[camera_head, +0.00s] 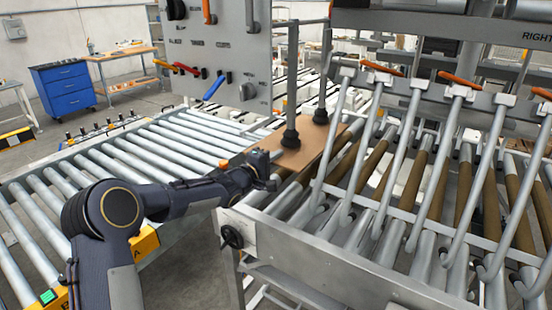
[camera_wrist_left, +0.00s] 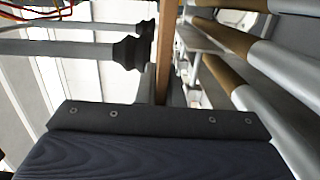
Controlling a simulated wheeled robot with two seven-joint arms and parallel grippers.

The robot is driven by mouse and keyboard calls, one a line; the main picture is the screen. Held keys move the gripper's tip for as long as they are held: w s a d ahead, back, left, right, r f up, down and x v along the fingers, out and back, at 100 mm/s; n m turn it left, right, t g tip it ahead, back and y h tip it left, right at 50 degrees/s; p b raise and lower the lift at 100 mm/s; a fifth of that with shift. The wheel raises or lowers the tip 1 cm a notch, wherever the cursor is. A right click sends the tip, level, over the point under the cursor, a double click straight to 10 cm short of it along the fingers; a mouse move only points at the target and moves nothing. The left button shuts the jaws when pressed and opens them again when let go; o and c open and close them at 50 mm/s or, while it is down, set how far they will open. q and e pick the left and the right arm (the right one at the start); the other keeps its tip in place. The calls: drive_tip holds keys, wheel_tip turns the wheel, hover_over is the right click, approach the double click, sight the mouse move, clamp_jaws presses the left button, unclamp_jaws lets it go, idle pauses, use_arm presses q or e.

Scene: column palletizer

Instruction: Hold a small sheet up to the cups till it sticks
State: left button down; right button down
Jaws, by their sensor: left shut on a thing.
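A small brown sheet (camera_head: 308,152) lies roughly flat beneath two black suction cups, a near one (camera_head: 290,139) and a far one (camera_head: 320,116), each on a grey vertical rod. My left gripper (camera_head: 268,168) is at the sheet's near left edge and is shut on it. In the left wrist view the sheet (camera_wrist_left: 165,50) shows edge-on, with the near cup (camera_wrist_left: 130,53) and far cup (camera_wrist_left: 147,28) close beside its face. I cannot tell whether the cups touch it. The fingertips are mostly hidden in the wrist view. My right gripper is not in view.
A roller conveyor (camera_head: 150,150) runs at the left. A metal frame with curved bars (camera_head: 415,150) and brown-sleeved rollers stands close on the right. A control panel (camera_head: 215,50) with levers and a knob is behind. A blue drawer cabinet (camera_head: 63,88) stands far back left.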

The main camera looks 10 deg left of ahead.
use_arm(q)
drive_tip(key=shift+r+p, duration=0.3)
drive_tip(key=shift+r, duration=0.05)
idle(0.4)
drive_tip(key=c, duration=1.5)
unclamp_jaws()
drive_tip(key=shift+s+f, duration=0.1)
drive_tip(key=shift+s+a, duration=0.25)
drive_tip(key=shift+s, duration=0.05)
drive_tip(key=shift+s+d+p+v, duration=0.1)
drive_tip(key=shift+d+p+v, duration=0.05)
drive_tip(key=shift+v, duration=2.65)
drive_tip(key=shift+s+d+p+v, duration=0.1)
drive_tip(key=shift+d+p+v, duration=0.05)
drive_tip(key=shift+v, duration=2.65)
drive_tip(key=shift+d+p+v, duration=0.15)
drive_tip(key=shift+v, duration=2.7)
